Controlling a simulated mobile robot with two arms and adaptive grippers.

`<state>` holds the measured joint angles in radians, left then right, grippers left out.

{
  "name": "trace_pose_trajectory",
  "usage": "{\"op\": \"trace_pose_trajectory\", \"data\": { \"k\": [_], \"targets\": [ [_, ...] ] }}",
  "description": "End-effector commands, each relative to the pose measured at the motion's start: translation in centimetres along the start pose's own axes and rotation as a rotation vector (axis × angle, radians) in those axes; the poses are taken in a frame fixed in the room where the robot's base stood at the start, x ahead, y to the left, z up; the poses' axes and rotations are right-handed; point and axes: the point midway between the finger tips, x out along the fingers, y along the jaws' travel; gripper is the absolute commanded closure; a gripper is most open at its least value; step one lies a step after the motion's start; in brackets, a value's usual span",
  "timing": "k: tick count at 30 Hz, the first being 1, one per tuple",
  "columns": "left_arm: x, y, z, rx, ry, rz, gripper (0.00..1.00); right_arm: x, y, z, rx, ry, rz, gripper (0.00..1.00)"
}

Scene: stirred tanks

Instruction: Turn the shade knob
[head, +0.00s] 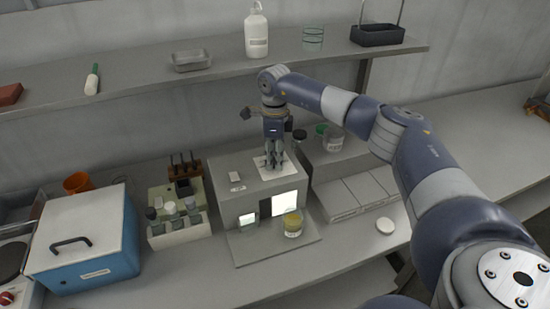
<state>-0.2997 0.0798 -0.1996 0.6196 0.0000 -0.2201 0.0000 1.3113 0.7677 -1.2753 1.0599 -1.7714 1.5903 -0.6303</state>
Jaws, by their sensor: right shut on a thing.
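A grey box-shaped device (223,208) stands on the bench, with lit windows (285,204) in its front and a pale square plate (291,166) on its top. My right gripper (275,162) points straight down over this plate, its fingers closed together at the top of the device. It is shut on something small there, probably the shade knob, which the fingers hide. My left gripper is not in view.
Left of the device are a rack of vials (178,228) and a blue box with a white lid (88,245). Right are a grey stepped unit (352,195) and a small white lid (385,225). A shelf (140,85) with a white bottle (256,35) runs behind.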

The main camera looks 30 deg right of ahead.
Motion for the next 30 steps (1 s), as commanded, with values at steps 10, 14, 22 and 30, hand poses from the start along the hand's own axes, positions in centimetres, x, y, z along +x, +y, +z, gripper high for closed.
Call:
{"op": "trace_pose_trajectory", "data": {
  "k": [10,14,22,30],
  "targets": [
    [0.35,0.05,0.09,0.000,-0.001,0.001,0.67,-0.19,-0.12,0.13,0.329,-0.013,-0.003,0.97],
    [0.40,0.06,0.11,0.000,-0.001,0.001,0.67,-0.22,-0.15,0.10,0.453,-0.015,-0.004,0.97],
    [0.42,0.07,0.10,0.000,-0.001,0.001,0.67,-0.32,-0.21,0.08,0.701,-0.022,-0.004,0.97],
    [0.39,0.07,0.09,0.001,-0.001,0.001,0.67,-0.35,-0.23,0.06,0.898,-0.027,-0.004,0.97]
  ]
}}
